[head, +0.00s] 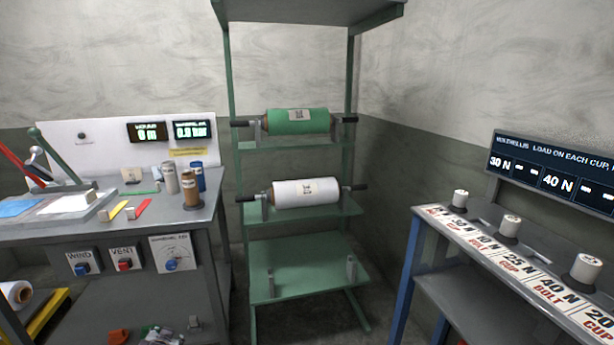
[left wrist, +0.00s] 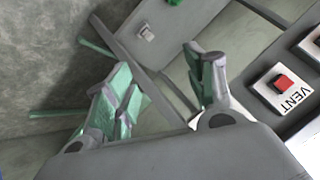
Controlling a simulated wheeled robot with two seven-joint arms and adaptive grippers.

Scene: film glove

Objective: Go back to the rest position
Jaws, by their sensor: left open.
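My left gripper (left wrist: 160,88) shows in the left wrist view with its two fingers spread apart and nothing between them. Behind it there are the grey workbench and green frame parts. It does not show in the head view. My right gripper is in neither view. A green film roll (head: 298,121) lies on the upper level of the green rack (head: 309,248), and a white film roll (head: 306,192) lies on the level below.
A grey workbench (head: 190,216) stands at left, with a VENT button (head: 124,264), also close to the gripper's right in the left wrist view (left wrist: 283,84). A table with labelled plates (head: 480,238) and several white spools stands at right. Floor shows between them.

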